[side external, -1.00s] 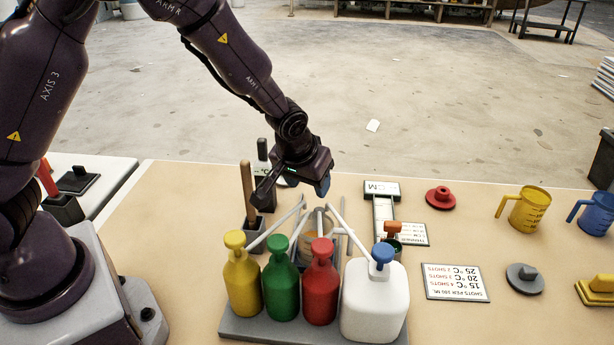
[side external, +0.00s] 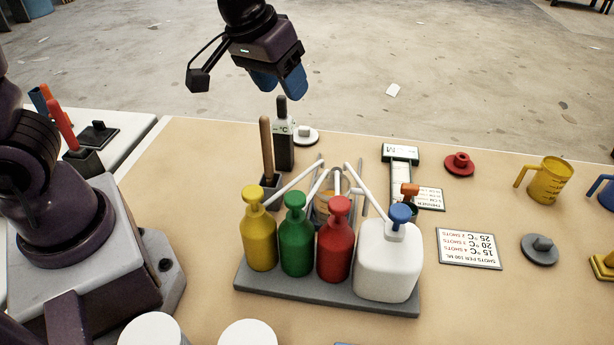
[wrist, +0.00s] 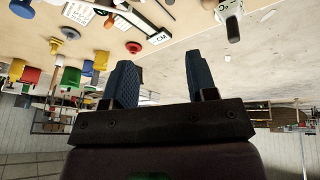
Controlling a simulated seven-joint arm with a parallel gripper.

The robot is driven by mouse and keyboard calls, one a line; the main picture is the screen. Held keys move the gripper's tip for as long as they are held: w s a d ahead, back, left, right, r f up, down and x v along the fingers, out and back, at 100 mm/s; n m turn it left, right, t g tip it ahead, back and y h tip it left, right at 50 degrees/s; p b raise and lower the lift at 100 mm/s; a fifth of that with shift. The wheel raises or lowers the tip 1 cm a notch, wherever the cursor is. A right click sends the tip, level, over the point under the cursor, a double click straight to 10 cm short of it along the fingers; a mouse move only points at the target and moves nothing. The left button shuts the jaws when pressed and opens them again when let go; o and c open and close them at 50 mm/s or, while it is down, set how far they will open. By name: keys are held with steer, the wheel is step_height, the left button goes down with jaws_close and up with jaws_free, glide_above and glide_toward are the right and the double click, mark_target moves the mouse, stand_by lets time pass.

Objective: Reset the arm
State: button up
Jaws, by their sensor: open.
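My gripper (side external: 279,84) is open and empty. In the side external view it hangs in the air above the back edge of the table, over the dark thermometer unit marked °C (side external: 284,140). Its two blue fingers point down and stand apart. In the wrist view the fingers of my gripper (wrist: 158,80) are also apart with nothing between them. That view is tilted, with the table at the top.
A grey tray (side external: 330,302) holds yellow, green and red pump bottles and a white pump jug (side external: 385,270). A wooden-handled tool (side external: 267,150) stands upright behind them. A yellow mug (side external: 545,182), lids and printed cards lie to the right. The air around my gripper is clear.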

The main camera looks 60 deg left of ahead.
steer(key=s+r+m, duration=0.1)
steer(key=s+r, duration=0.2)
steer(key=s, duration=0.4)
steer(key=s+a+r+m+t, duration=0.1)
steer(key=s+r, duration=0.3)
steer(key=s, duration=0.4)
steer(key=shift+a+r+m, duration=0.25)
steer(key=shift+m, duration=0.25)
